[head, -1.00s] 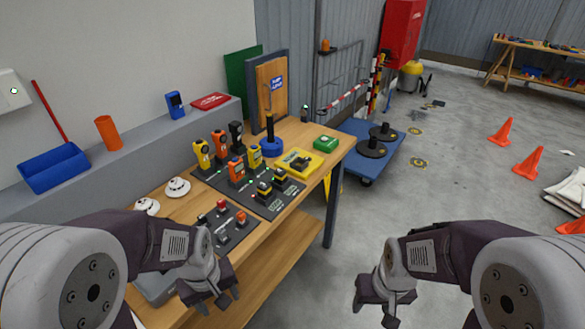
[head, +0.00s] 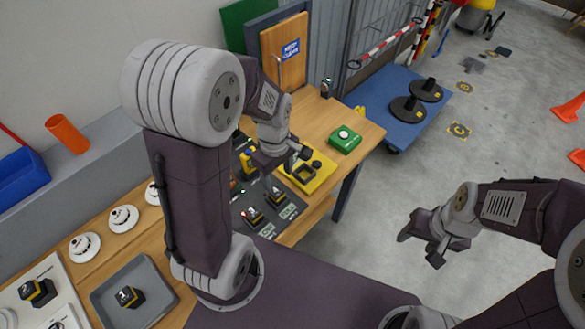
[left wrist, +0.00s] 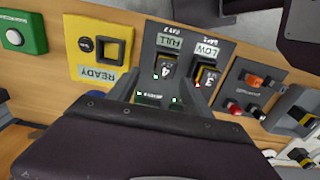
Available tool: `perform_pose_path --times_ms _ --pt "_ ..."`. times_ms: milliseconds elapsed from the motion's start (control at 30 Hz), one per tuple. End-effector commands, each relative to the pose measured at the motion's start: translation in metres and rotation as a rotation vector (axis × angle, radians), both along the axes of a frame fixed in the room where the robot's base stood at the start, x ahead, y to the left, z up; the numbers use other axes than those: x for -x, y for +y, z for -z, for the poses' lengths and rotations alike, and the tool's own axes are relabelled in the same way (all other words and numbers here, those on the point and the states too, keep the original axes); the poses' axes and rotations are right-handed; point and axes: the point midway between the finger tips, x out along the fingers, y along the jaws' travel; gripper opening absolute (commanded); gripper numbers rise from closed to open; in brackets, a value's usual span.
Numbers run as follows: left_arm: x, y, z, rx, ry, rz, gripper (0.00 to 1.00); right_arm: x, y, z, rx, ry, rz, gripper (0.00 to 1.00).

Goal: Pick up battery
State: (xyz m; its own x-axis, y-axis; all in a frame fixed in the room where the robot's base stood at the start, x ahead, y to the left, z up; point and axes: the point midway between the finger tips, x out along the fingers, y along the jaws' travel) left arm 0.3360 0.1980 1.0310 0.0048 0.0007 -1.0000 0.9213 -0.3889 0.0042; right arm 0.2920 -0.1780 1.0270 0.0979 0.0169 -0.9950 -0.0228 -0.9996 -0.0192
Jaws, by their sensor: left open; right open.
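A black-and-yellow battery marked 4 (left wrist: 167,68) stands by a FULL label on the dark mat; it also shows in the head view (head: 277,198). Battery 3 (left wrist: 207,75) stands beside it by a LOW label, also in the head view (head: 253,217). More black-and-yellow batteries stand on a grey tray (head: 127,297) and a white panel (head: 37,291). My left gripper (head: 287,158) is open and empty above the bench. In the left wrist view battery 4 appears between its fingers, apart from them. My right gripper (head: 422,246) is open and empty over the floor.
A yellow READY plate (left wrist: 105,72) with a square black frame lies beside the mat, also in the head view (head: 318,183). A green button box (head: 345,138) stands near the bench end. White round detectors (head: 124,219) line the back. My left arm hides the mid-bench.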

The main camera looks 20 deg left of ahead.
Motion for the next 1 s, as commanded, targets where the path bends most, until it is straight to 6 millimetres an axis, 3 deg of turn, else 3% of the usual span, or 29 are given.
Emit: perform_pose_path --times_ms 100,300,500,767,1000 --pt "0.002 0.002 -0.009 0.0 0.01 -0.005 0.58 0.0 0.0 -0.012 0.0 0.001 0.0 0.54" --pt "0.002 0.002 -0.009 0.0 0.012 -0.008 0.58 0.0 0.0 -0.013 0.0 0.001 0.0 0.54" --pt "0.003 0.002 0.021 0.001 0.017 -0.007 0.58 0.0 0.0 -0.012 0.0 0.001 0.0 0.54" --pt "0.003 0.002 0.037 0.001 0.014 -0.007 0.58 0.0 0.0 -0.012 0.0 0.0 0.0 0.54" --pt "0.004 0.003 0.077 0.001 0.015 -0.007 0.58 0.0 0.0 -0.012 0.0 0.0 0.0 0.54"
